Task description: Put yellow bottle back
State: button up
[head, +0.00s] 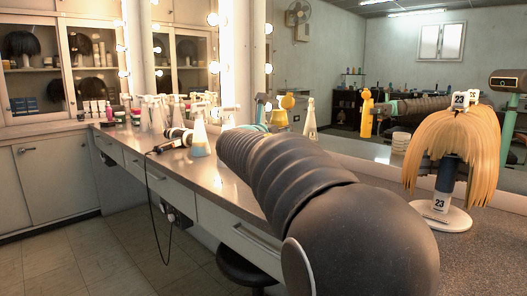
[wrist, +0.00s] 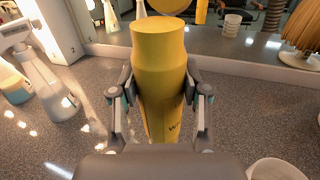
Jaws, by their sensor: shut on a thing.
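The yellow bottle (wrist: 158,45) stands out large between the two fingers of my gripper (wrist: 159,80) in the wrist view. The fingers are shut on its sides. Dark lettering shows low on the bottle, and its lower end is hidden by my gripper. In the head view the yellow bottle (head: 280,118) shows just beyond my arm, beside a teal part of my gripper (head: 262,106). I cannot tell whether its base touches the counter (wrist: 245,110). A yellow reflection of it shows in the mirror (head: 345,90).
A blond wig on a stand (head: 452,140) is at the right. Counter around the bottle is mostly bare.

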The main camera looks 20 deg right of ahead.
notch_tip(320, 180, down, 6)
jog(key=w+a, duration=0.2)
jog(key=shift+a+r, duration=0.2)
jog(key=shift+f+b, duration=0.2)
jog(key=shift+b, duration=0.2)
jog(key=o, duration=1.3)
jog(key=shift+c, duration=0.2)
